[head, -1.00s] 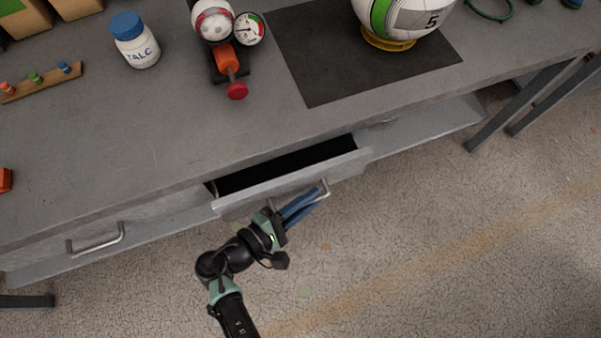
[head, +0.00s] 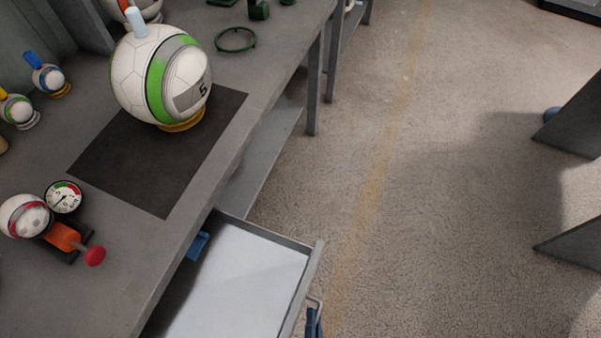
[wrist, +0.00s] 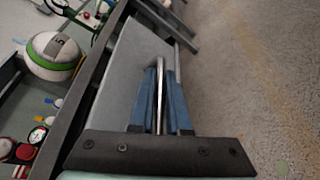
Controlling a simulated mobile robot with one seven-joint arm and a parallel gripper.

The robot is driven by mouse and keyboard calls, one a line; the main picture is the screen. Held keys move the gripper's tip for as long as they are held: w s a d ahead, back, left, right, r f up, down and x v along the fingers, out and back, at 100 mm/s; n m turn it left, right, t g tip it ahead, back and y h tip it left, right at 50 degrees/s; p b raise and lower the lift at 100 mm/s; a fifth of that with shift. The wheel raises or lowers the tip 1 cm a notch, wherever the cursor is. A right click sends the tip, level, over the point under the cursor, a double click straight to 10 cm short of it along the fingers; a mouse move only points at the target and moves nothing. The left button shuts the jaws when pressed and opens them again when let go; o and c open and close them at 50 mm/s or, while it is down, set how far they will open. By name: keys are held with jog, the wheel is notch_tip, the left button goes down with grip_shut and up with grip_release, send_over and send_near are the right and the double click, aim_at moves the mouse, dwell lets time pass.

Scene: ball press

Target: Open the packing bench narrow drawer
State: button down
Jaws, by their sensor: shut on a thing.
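The narrow drawer (head: 316,255) of the packing bench (head: 120,290) is pulled well out in the head view. Its pale floor shows, with a small blue thing (head: 197,246) near the bench edge inside it. My gripper (head: 314,322) is at the drawer's front, at the bottom edge of the head view, mostly cut off. In the wrist view my gripper's blue fingers (wrist: 160,98) stand on both sides of the metal bar handle (wrist: 160,90) and are shut on it.
On the bench top are a large white and green ball (head: 128,80) on a yellow ring, a dark mat (head: 120,165), and a pump with a gauge (head: 64,197). Open floor (head: 430,200) lies to the right of the drawer. Dark slanted panels (head: 580,110) stand at the far right.

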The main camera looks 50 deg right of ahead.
jog(key=shift+s, duration=0.2)
jog(key=c, duration=0.9)
grip_release()
jog(key=b+v, duration=0.1)
jog(key=v, duration=1.2)
jog(key=shift+w, duration=0.1)
